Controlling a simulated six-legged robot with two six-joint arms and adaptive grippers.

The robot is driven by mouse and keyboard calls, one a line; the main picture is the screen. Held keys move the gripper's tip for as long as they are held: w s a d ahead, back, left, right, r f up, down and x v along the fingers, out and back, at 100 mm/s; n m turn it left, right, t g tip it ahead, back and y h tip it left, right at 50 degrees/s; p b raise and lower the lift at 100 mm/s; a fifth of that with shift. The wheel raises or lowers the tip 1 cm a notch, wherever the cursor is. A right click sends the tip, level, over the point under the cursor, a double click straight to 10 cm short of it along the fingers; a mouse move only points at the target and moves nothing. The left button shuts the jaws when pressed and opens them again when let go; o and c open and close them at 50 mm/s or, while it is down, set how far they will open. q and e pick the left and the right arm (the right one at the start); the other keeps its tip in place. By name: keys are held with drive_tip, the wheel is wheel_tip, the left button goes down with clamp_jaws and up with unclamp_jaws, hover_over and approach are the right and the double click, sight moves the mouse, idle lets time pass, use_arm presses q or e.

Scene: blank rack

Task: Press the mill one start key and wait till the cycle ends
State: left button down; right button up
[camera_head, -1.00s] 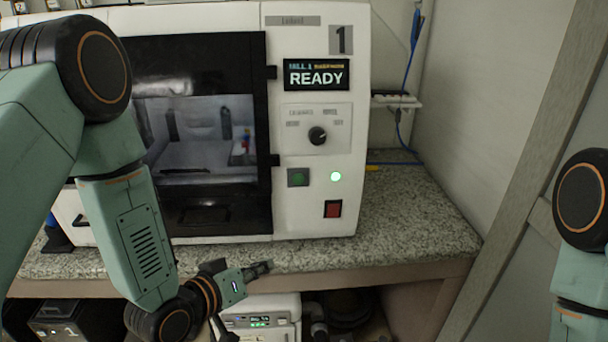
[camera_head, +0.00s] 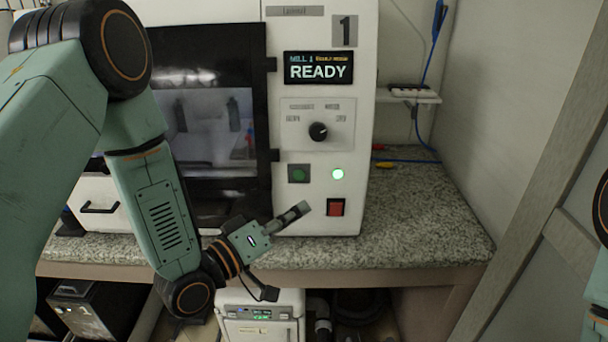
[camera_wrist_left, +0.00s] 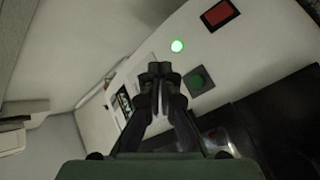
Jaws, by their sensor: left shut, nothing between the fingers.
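Mill one (camera_head: 316,200) is a white machine with a dark windowed door (camera_head: 210,110) and a "1" label. Its display (camera_head: 318,68) reads READY. The green start key (camera_head: 299,174) sits on a dark plate below a black knob (camera_head: 318,131); a lit green lamp (camera_head: 338,174) is to its right and a red key (camera_head: 335,207) below. My left gripper (camera_head: 301,209) is shut and empty, in front of the panel and below the green key, apart from it in the picture. In the left wrist view its fingertips (camera_wrist_left: 159,69) point toward the panel, near the green key (camera_wrist_left: 198,80).
A blue cable (camera_head: 436,50) hangs along the wall past a small shelf (camera_head: 412,95). A white unit (camera_head: 262,322) stands under the counter. My right gripper is out of view.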

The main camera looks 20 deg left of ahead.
sight(299, 175)
use_arm(q)
drive_tip(key=w+a+b, duration=0.1)
drive_tip(key=w+a, duration=0.1)
drive_tip(key=w, duration=0.6)
drive_tip(key=shift+w+a+f, duration=0.25)
drive_tip(key=shift+a+f, duration=0.05)
drive_tip(key=shift+a, duration=0.1)
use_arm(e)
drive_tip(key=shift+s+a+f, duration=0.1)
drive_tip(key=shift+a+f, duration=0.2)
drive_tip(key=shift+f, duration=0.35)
use_arm(q)
drive_tip(key=shift+a, duration=0.2)
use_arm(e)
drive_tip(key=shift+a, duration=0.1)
use_arm(q)
drive_tip(key=shift+d, duration=0.2)
drive_tip(key=shift+a, duration=0.15)
drive_tip(key=shift+w, duration=0.1)
drive_tip(key=shift+w+b, duration=0.15)
drive_tip(key=shift+b, duration=0.15)
